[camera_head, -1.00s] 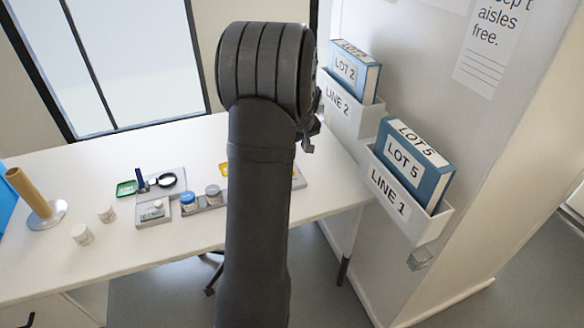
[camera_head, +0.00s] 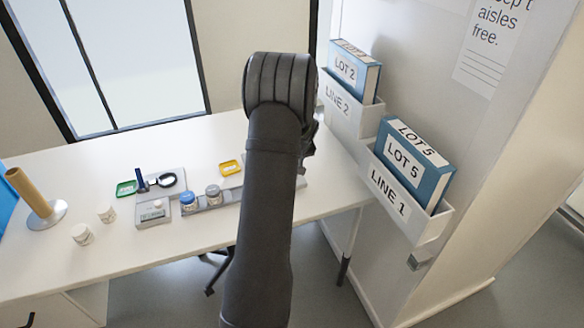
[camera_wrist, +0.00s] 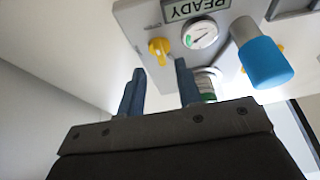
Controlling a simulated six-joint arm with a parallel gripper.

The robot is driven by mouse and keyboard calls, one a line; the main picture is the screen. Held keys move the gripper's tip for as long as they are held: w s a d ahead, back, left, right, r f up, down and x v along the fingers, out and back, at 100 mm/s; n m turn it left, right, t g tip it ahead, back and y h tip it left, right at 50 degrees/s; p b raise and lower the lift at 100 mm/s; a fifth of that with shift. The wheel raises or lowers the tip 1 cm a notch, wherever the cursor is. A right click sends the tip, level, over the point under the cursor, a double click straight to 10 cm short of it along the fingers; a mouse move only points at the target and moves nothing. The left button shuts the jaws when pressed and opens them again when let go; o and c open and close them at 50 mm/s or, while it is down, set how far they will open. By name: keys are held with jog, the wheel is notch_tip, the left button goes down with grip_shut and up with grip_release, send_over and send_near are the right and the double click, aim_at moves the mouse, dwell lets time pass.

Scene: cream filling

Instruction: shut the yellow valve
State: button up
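The yellow valve (camera_wrist: 159,47) shows in the wrist view as a small yellow handle on a pale grey panel (camera_wrist: 145,18), beside a round gauge (camera_wrist: 200,35). My gripper (camera_wrist: 160,66) has its two blue-grey fingers apart, with nothing between them. In the picture the valve appears just beyond the fingertips and between them; the fingers look clear of it. I cannot tell the exact distance. In the head view my arm hides the gripper, and I cannot make out the valve there.
In the wrist view a blue-ended cylinder (camera_wrist: 264,62) hangs right of the gauge, and a green-banded part (camera_wrist: 207,85) shows behind the right finger. In the head view the white table (camera_head: 130,265) holds small jars and a yellow tray (camera_head: 230,168). Wall bins (camera_head: 403,209) stand at right.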

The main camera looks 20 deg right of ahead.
jog(key=shift+x, duration=2.05)
grip_shut()
